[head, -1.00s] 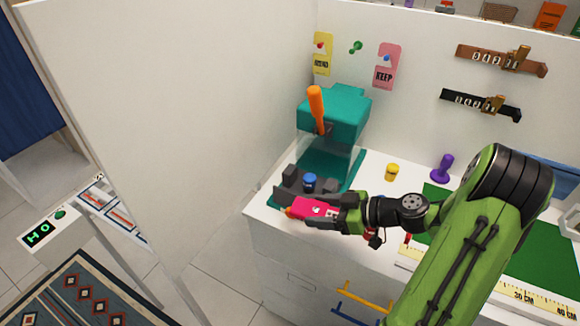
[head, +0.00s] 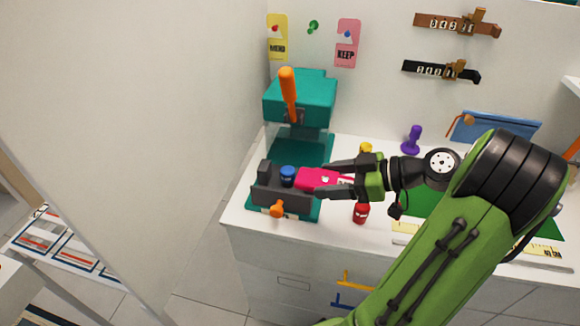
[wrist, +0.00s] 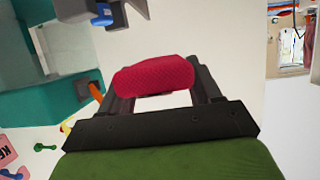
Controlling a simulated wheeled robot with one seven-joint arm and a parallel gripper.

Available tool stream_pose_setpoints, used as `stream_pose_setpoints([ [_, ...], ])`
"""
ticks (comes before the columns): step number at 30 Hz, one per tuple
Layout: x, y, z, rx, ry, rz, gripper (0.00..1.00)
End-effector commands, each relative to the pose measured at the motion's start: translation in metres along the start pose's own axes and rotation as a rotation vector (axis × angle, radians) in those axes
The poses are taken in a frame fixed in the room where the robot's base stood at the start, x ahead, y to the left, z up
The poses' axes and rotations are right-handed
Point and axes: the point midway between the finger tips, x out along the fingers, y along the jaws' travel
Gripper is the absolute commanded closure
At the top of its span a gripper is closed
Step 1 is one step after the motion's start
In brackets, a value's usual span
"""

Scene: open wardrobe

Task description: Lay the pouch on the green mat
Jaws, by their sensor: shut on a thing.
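My gripper (head: 328,179) is shut on a pink-red item (head: 313,179) with small white marks. In the wrist view the item (wrist: 155,75) looks rounded and finely textured, held between the two dark fingers. I cannot tell for sure whether it is the pouch. A blue, flat, pouch-like thing (head: 495,128) with a brown end leans at the back right, apart from my gripper. The green mat (head: 428,206) lies on the white counter to the right of my gripper. My arm hides much of it.
A teal press (head: 300,100) with an orange handle stands left of my gripper. A dark clamp (head: 281,200) with a blue knob (head: 287,174) is close to the held item. A red can (head: 361,213), a yellow piece (head: 366,148) and a purple stamp (head: 411,139) stand nearby. A ruler edges the mat.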

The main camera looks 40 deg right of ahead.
Motion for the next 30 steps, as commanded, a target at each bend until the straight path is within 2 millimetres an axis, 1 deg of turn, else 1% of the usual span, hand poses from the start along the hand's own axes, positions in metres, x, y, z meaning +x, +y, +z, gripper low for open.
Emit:
stream_pose_setpoints([
  [1,0.013,0.009,-0.003,-0.006,0.0,-0.008,0.66],
  [9,0.065,0.061,-0.027,-0.003,0.004,-0.004,0.66],
  [15,0.095,0.092,-0.039,-0.002,0.002,-0.003,0.66],
  [17,0.103,0.099,-0.043,-0.002,0.003,-0.002,0.66],
  [18,0.105,0.098,-0.033,0.004,0.001,0.0,0.66],
  [23,0.111,0.098,-0.018,0.002,0.002,0.0,0.66],
  [28,0.125,0.099,0.013,0.005,0.001,-0.001,0.66],
  [30,0.129,0.1,0.021,0.003,0.002,-0.001,0.66],
])
